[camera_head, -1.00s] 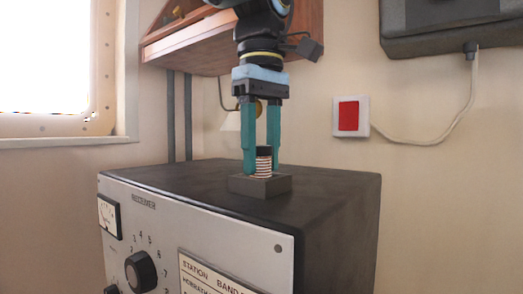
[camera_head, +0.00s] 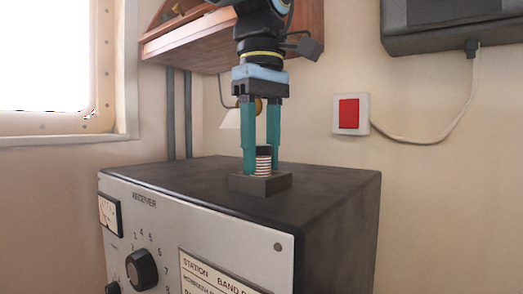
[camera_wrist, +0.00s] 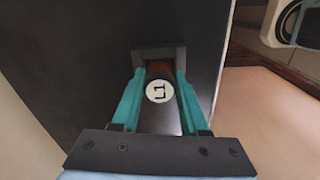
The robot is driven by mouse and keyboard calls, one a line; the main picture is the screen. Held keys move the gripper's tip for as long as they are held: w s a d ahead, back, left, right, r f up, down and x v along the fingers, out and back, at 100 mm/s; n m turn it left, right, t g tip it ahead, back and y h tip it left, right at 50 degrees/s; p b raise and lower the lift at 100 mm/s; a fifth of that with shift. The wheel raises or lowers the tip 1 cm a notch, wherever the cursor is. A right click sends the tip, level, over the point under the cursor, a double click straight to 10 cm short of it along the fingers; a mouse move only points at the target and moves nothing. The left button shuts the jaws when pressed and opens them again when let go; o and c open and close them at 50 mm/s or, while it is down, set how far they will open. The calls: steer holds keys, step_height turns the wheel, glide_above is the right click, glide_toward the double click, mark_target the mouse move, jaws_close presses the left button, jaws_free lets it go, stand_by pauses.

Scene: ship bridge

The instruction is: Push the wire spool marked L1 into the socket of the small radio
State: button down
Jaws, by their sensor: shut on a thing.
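The wire spool (camera_head: 263,164) has a dark top and a body banded in copper and white. In the wrist view its white end face (camera_wrist: 159,91) reads L1. It stands upright at a small dark grey socket block (camera_head: 260,186) on top of the radio (camera_head: 330,190), marked RECEIVER. The block's far part also shows in the wrist view (camera_wrist: 174,53). My gripper (camera_head: 262,165) points straight down, with its teal fingers on both sides of the spool, shut on it. The spool's lower end is hidden by the block's front, so its exact depth cannot be told.
A red switch (camera_head: 348,114) in a white frame is on the wall behind. A wooden shelf (camera_head: 300,45) hangs behind my arm. A dark wall box (camera_head: 450,25) with a cable is at upper right. The rest of the radio's top is clear.

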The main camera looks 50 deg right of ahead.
steer(key=shift+c, duration=1.7)
jaws_free()
steer(key=shift+r, duration=0.1)
step_height(320, 180, up, 11)
steer(key=shift+f, duration=0.2)
